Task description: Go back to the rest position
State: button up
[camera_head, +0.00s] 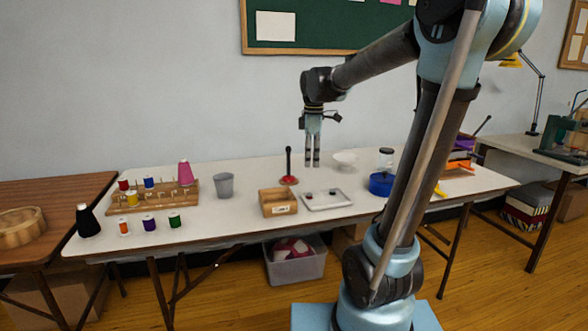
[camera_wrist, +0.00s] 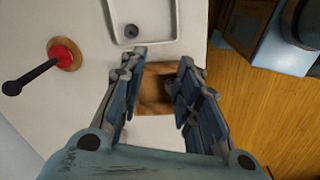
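My gripper (camera_head: 312,164) hangs pointing down above the white table (camera_head: 245,215), between a red-based item with a black handle (camera_head: 289,179) and a white bowl (camera_head: 344,158) as seen in the head view. In the wrist view my gripper (camera_wrist: 160,62) has its two fingers spread apart with nothing held between them. A small wooden box (camera_head: 279,203) with a label stands on the table; it shows below and between the fingers in the wrist view (camera_wrist: 153,102), partly hidden by them.
A light tray (camera_head: 326,200) with small dark items lies beside the box. A thread rack (camera_head: 155,196), loose spools, a grey cup (camera_head: 223,186), a blue container (camera_head: 381,184) and a jar (camera_head: 385,158) stand on the table. A bin (camera_head: 296,265) sits underneath.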

jog(key=s+d+f+m, duration=0.4)
jog(key=s+f+m, duration=0.1)
jog(key=s, duration=0.3)
jog(key=s+d+f+m+t, duration=0.1)
jog(key=s+d+f+m, duration=0.3)
jog(key=s+f+m, duration=0.2)
jog(key=s+d+f+m, duration=0.5)
jog(key=s+f+m, duration=0.1)
jog(key=s, duration=0.3)
jog(key=shift+s+f+t, duration=0.25)
jog(key=shift+s+t, duration=0.05)
